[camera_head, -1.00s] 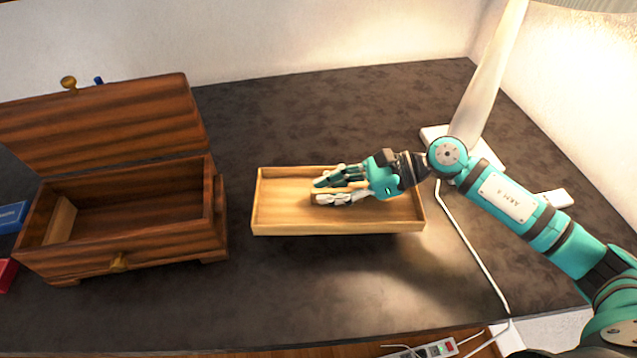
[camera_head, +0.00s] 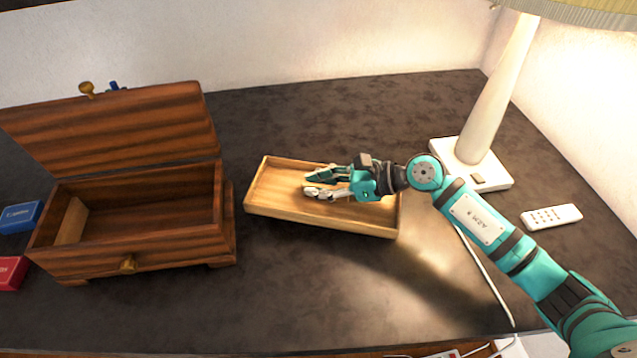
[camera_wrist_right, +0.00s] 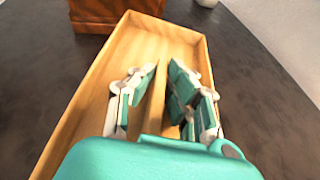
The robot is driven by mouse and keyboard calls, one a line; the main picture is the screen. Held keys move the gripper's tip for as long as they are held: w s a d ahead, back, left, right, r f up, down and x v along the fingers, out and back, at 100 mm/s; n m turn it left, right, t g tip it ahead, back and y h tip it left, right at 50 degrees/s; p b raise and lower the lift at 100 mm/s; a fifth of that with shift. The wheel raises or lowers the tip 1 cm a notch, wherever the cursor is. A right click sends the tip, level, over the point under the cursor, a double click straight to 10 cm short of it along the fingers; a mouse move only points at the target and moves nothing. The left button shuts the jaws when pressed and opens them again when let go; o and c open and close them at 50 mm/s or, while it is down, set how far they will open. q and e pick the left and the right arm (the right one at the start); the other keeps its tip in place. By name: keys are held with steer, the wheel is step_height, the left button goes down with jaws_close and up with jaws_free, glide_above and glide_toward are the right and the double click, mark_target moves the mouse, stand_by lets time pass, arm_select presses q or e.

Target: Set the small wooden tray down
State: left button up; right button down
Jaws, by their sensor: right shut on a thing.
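The small wooden tray (camera_head: 320,224) is pale, rectangular and shallow, right of the dark wooden box in the head view. It also fills the middle of the right wrist view (camera_wrist_right: 84,112). My right gripper (camera_head: 312,182) is inside the tray's outline, its fingers pointing left. In the right wrist view its fingers (camera_wrist_right: 158,88) stand on both sides of a thin wooden divider in the tray and are shut on it. The tray's long sides slant down to the right. I cannot tell whether its underside touches the table. My left gripper is not in view.
An open dark wooden box (camera_head: 180,245) with its lid raised stands on the left. Blue (camera_head: 20,216) and red (camera_head: 12,272) small boxes are at the left edge. A lamp (camera_head: 490,100), a white remote (camera_head: 551,217) and a cable are at right. The dark tabletop (camera_head: 300,295) is clear in front.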

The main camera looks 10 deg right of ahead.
mark_target(318, 185)
steer(key=w, duration=0.3)
steer(key=shift+w+d+f, duration=0.1)
steer(key=shift+w+d, duration=0.15)
step_height(318, 185, down, 3)
steer(key=shift+f+p, duration=0.2)
steer(key=shift+p, duration=0.1)
steer(key=shift+f, duration=0.1)
steer(key=shift+f, duration=0.1)
steer(key=c, duration=1.4)
jaws_free()
steer(key=shift+o, duration=0.2)
